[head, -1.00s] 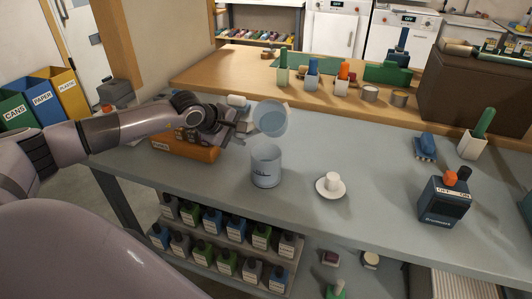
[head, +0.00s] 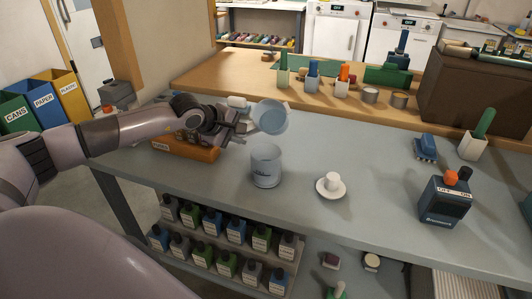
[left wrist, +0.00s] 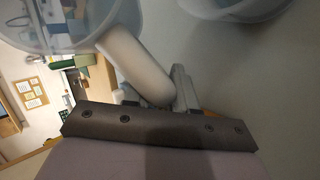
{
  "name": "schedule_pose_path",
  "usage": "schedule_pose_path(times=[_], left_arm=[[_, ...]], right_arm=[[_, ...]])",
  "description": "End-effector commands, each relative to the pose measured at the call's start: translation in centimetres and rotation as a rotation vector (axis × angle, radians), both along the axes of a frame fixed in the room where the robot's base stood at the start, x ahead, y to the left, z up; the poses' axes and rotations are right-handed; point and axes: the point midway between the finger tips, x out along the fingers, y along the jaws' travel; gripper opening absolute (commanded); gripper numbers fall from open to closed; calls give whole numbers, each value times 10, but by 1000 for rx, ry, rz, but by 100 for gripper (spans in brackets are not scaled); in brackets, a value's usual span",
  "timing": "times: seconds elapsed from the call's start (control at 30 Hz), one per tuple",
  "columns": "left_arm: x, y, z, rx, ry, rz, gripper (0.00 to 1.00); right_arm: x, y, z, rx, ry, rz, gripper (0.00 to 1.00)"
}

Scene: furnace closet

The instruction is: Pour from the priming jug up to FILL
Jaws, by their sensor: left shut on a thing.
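The priming jug (head: 271,118) is a pale blue see-through vessel, tipped in the air above the bench. My left gripper (head: 240,127) is shut on its handle from the left. In the left wrist view the pale handle (left wrist: 138,68) lies between the fingers, and the jug body (left wrist: 62,28) is at the upper left. A clear open container (head: 266,168) with small dark marking stands upright on the bench just below the jug; its rim (left wrist: 245,12) shows in the left wrist view. I cannot read the marking or make out a stream. My right gripper is out of view.
An orange box (head: 187,148) lies under my left forearm. A dark blue switch device (head: 444,200) and a blue brush (head: 425,148) stand further right. Bottles fill the lower shelf (head: 225,240).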

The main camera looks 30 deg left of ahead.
Motion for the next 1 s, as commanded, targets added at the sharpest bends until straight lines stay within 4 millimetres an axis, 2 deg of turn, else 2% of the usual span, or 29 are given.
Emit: schedule_pose_path(times=[1.0], left_arm=[[8,4,4,20,-62,1,0]], right_arm=[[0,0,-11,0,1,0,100]])
